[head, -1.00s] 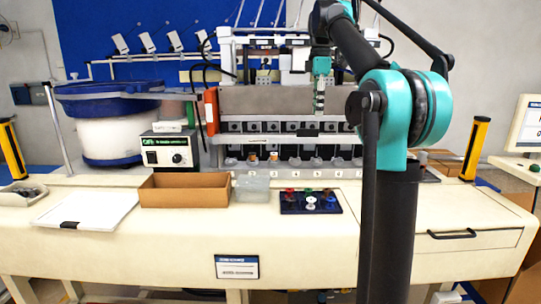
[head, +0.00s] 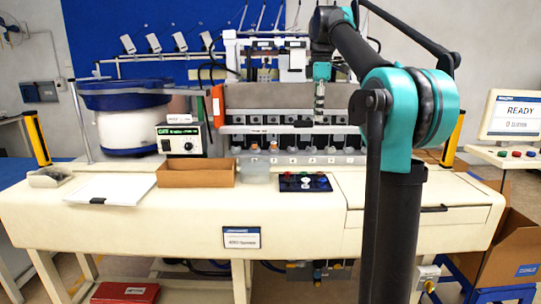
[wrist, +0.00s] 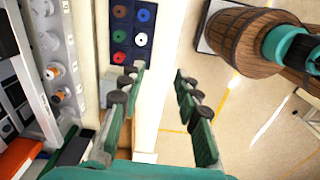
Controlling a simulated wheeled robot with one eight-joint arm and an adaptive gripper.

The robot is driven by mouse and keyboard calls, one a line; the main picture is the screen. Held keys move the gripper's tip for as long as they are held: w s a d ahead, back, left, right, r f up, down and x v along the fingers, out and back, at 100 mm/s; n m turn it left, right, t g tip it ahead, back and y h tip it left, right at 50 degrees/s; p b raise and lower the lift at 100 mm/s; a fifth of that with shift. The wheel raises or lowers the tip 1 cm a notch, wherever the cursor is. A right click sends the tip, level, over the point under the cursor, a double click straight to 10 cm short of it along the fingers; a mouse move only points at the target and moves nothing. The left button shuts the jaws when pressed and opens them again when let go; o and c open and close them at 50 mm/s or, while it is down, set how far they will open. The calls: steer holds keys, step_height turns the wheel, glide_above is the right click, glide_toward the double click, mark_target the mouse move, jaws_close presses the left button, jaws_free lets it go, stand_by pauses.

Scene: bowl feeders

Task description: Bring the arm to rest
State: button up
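My arm rises from the lower right of the head view, its elbow in front of the bench, and reaches up and to the left. My gripper (head: 319,100) hangs pointing down in front of the feeder machine (head: 270,95). In the wrist view my gripper (wrist: 157,85) has its two green fingers apart, with nothing between them. The white edge of the bench and the floor show below them. The fingers touch nothing that I can see.
A blue-and-white bowl feeder (head: 126,115) stands at left on the bench (head: 150,220). A screen reading READY (head: 512,115) stands at right. A red box (head: 125,292) lies below.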

steer(key=s+d+f+m+t, duration=0.1)
steer(key=s+f+m, duration=0.35)
steer(key=f, duration=0.75)
steer(key=s+d+f+m+t, duration=0.1)
steer(key=s+f+m, duration=0.35)
steer(key=f, duration=0.75)
steer(key=s+d+f+m+t, duration=0.1)
steer(key=s+f+m, duration=0.7)
steer(key=s+f, duration=1.1)
step_height(320, 180, down, 2)
steer(key=shift+s+d+f+t, duration=0.2)
steer(key=shift+d+f+t, duration=0.05)
steer(key=shift+t, duration=0.25)
